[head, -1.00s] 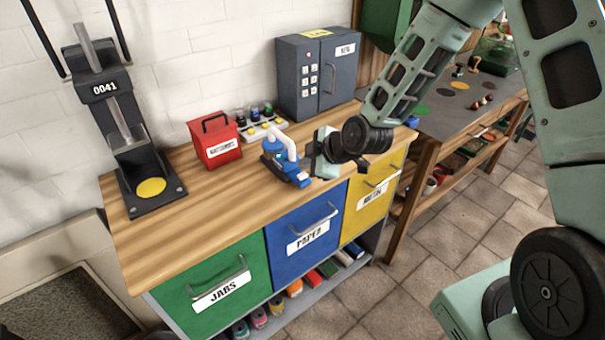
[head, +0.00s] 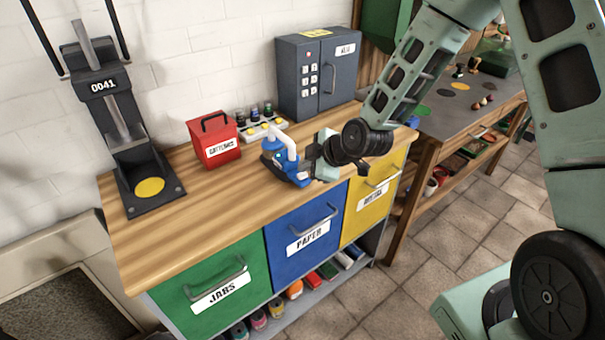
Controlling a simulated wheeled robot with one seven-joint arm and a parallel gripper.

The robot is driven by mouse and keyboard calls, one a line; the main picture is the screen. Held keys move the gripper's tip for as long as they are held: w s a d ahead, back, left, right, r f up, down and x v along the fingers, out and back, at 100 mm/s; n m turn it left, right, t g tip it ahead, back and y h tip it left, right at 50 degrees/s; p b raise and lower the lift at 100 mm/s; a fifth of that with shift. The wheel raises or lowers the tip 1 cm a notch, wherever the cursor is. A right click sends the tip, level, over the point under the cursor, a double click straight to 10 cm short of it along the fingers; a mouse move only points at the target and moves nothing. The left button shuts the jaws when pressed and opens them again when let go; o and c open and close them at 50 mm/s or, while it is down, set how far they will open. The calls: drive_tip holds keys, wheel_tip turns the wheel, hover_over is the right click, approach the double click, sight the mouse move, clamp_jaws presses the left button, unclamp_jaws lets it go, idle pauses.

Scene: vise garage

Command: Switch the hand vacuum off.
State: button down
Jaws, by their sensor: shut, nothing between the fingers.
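The hand vacuum (head: 277,153) is blue with a white arched handle. It stands on the wooden worktop near the front edge, above the blue drawer. My gripper (head: 308,165) comes from the right and is at the right side of the vacuum. Its fingers are shut with nothing between them. The tips overlap the vacuum's right end in this view, and I cannot tell whether they touch it. The vacuum's switch cannot be made out.
A red box (head: 214,145) and a rack of small bottles (head: 262,130) stand behind the vacuum. A grey keypad safe (head: 318,75) is at the back. A black press (head: 125,130) stands at the left. The worktop (head: 200,215) in front is clear.

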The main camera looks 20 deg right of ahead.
drive_tip(key=shift+f+b, duration=0.45)
drive_tip(key=shift+f, duration=0.05)
drive_tip(key=shift+r, duration=0.2)
idle(0.3)
drive_tip(key=shift+r+p, duration=0.65)
drive_tip(key=shift+r, duration=0.15)
wheel_tip(320, 180, up, 6)
drive_tip(key=p, duration=0.4)
idle(0.3)
